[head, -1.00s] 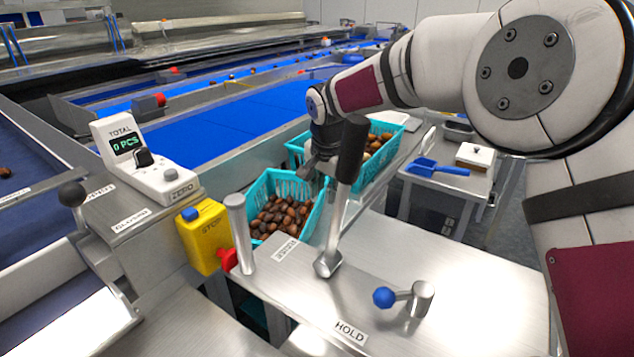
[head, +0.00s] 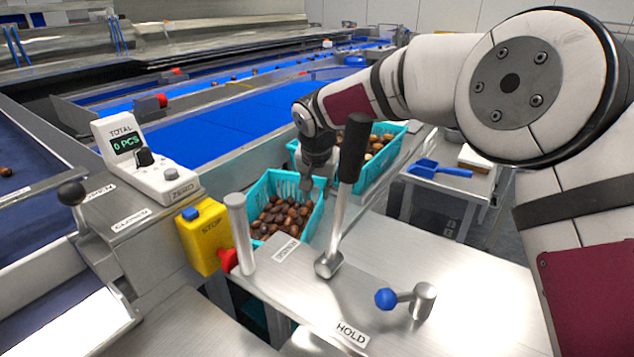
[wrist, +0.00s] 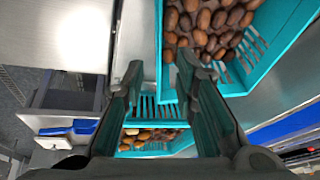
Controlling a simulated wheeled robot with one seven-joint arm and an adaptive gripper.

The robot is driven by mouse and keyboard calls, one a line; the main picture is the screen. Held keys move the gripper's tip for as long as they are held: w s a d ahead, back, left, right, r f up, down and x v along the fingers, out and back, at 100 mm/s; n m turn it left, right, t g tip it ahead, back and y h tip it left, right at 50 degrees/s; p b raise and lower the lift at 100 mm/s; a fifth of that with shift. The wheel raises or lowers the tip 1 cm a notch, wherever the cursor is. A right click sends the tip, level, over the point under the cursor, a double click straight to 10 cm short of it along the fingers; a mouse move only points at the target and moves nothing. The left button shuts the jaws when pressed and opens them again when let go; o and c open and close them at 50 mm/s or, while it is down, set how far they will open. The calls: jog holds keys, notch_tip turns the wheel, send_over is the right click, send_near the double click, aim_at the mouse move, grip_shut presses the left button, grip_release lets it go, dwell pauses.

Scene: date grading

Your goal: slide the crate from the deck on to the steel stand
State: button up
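A teal slatted crate (head: 263,188) of brown dates sits beside the blue belt, behind the steel lever. It also shows in the wrist view (wrist: 252,78). A second teal crate (head: 384,171) with lighter dates stands behind it and shows low in the wrist view (wrist: 178,146). My gripper (head: 318,188) is at the near crate's right end. In the wrist view its fingers (wrist: 158,64) are apart, one outside the crate wall and one over its rim. I cannot tell whether they touch it. A steel stand (head: 482,184) with a blue scoop is at right.
A steel post (head: 240,235), a yellow stop box (head: 203,236) and a blue-knobbed handle (head: 405,298) stand on or beside the front steel panel. A counter (head: 145,160) reads 0 PCS.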

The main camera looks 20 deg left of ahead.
aim_at(317, 213)
jog(key=x, duration=1)
jog(key=shift+w+f+b, duration=0.1)
jog(key=shift+f+b, duration=0.05)
jog(key=shift+b, duration=0.15)
grip_shut()
